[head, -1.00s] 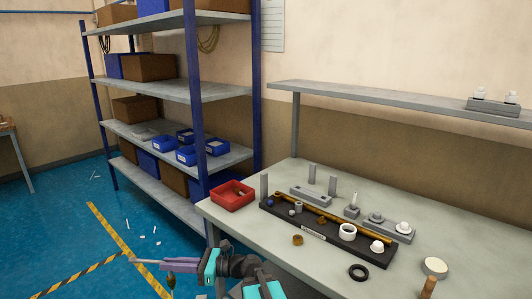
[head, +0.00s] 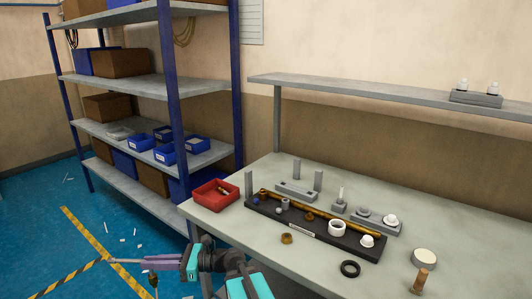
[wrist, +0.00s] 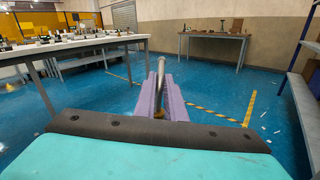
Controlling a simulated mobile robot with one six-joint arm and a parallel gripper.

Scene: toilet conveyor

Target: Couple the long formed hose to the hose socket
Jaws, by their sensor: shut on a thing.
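My gripper (head: 143,263) is low at the left in the head view, out over the floor beside the bench. Its purple fingers are shut on a slim grey tube (wrist: 161,72), which points away from the wrist with a slight bend near its far end. I cannot tell for sure whether this is the long formed hose. A small brownish part hangs below the fingers. A long brass-coloured tube (head: 318,213) lies along a black tray (head: 290,229) on the bench. Small fittings stand on and around this tray; I cannot tell which is the hose socket.
The bench (head: 300,270) also holds a red bin (head: 215,195), a grey block with posts (head: 297,190), a black ring (head: 350,269), a white disc (head: 424,258) and a copper-coloured cylinder (head: 421,282). Blue-post shelving (head: 175,120) stands behind. The floor around the gripper is open.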

